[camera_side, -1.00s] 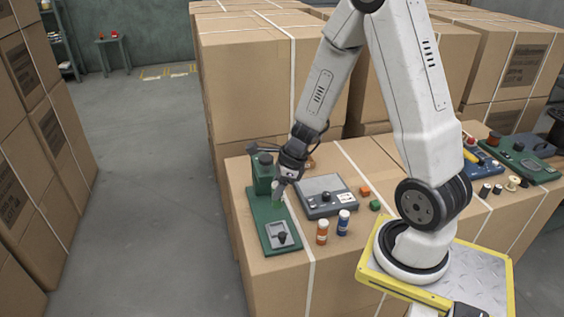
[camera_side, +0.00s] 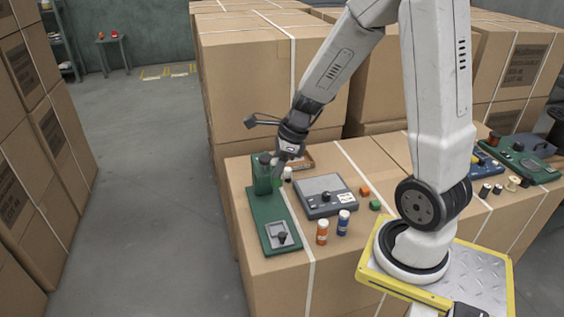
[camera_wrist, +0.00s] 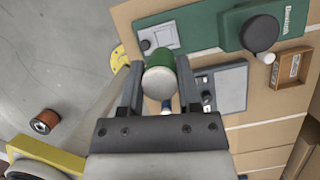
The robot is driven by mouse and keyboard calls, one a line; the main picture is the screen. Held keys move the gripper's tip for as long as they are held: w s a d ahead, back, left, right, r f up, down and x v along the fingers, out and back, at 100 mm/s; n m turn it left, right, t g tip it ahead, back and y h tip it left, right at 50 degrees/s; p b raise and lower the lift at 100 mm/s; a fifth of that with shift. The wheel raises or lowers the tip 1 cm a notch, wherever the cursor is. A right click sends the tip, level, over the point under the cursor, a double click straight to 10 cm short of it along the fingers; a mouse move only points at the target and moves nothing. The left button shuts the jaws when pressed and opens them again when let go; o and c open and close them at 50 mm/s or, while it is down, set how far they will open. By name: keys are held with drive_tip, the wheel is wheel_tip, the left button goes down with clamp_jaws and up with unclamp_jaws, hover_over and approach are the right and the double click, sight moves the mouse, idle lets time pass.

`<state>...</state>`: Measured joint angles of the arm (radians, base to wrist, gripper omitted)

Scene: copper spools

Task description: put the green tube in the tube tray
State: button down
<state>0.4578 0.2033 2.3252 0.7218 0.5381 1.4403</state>
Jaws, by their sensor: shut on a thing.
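The green tube with a white cap (camera_wrist: 160,80) is between the two fingers of my gripper (camera_wrist: 158,88), which is shut on it. In the side view my gripper (camera_side: 280,170) holds the tube beside the green press, partly hiding it. In the side view the tray (camera_side: 304,161) is partly hidden behind my wrist. The held tube is apart from the tray.
The green press (camera_side: 259,211) stands close by my gripper.

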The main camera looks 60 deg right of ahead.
drive_tip(key=shift+d+r, duration=0.2)
drive_tip(key=shift+r, duration=0.1)
drive_tip(key=d+m+h, duration=0.3)
drive_tip(key=d+m, duration=0.6)
drive_tip(key=d, duration=1.6)
drive_tip(key=shift+t, duration=0.3)
wheel_tip(320, 180, down, 5)
drive_tip(key=shift+d+f, duration=0.1)
drive_tip(key=w+d+f, duration=0.8)
drive_tip(key=w+f, duration=0.1)
drive_tip(key=w, duration=0.1)
drive_tip(key=shift+w+d+f, duration=0.25)
drive_tip(key=shift+w, duration=0.1)
